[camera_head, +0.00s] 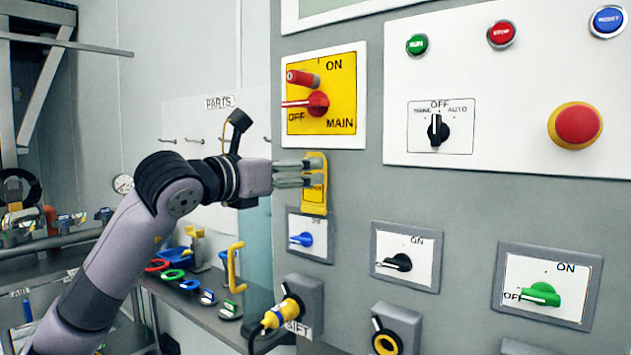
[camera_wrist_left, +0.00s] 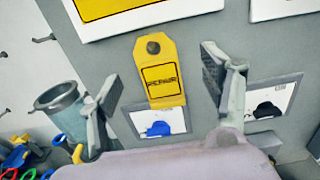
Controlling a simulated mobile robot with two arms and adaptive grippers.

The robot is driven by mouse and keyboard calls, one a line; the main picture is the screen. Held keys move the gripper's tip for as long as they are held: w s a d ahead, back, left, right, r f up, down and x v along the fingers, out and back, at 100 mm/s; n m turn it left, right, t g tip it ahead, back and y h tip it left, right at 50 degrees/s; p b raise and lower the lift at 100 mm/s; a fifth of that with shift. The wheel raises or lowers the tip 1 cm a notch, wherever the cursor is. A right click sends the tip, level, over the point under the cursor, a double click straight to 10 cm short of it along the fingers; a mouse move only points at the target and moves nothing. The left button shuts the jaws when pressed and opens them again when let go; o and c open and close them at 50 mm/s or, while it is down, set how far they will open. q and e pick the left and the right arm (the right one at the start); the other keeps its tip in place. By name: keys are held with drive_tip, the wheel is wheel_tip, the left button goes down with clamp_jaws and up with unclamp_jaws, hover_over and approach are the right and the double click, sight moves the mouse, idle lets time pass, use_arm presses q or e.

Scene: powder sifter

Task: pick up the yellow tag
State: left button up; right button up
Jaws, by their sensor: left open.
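The yellow tag (camera_head: 314,196) hangs flat on the grey panel, below the yellow MAIN switch plate and above the small blue switch. In the left wrist view the tag (camera_wrist_left: 161,78) shows a dark round peg near its top and a dark printed box lower down. My left gripper (camera_head: 297,174) is at the tag in the head view, its fingers partly covering the tag's middle. In the left wrist view the fingers (camera_wrist_left: 165,95) are wide apart, one on each side of the tag, and nothing is between them in grip. My right gripper does not show.
The red MAIN switch handle (camera_head: 318,103) sticks out just above the tag. The blue switch (camera_head: 302,239) is just below. A yellow plug (camera_head: 281,313) with a cable sits lower down. A shelf with coloured parts (camera_head: 185,284) stands at the left.

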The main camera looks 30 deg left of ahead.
use_arm(q)
drive_tip(key=w+p, duration=0.1)
drive_tip(key=w, duration=0.2)
drive_tip(key=w+p, duration=0.1)
drive_tip(key=w, duration=0.2)
drive_tip(key=shift+a+f+p, duration=0.15)
drive_tip(key=shift+f+p, duration=0.05)
drive_tip(key=shift+p, duration=0.1)
drive_tip(key=c, duration=1)
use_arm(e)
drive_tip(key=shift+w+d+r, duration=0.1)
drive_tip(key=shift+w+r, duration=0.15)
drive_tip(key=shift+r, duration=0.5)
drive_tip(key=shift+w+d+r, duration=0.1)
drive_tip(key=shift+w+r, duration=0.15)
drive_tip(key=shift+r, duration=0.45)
use_arm(q)
drive_tip(key=shift+c, duration=0.2)
drive_tip(key=shift+r, duration=0.45)
drive_tip(key=s+a+b, duration=0.1)
drive_tip(key=s+b, duration=0.6)
drive_tip(key=s, duration=1.1)
drive_tip(key=shift+a+b, duration=0.15)
drive_tip(key=shift+b, duration=0.15)
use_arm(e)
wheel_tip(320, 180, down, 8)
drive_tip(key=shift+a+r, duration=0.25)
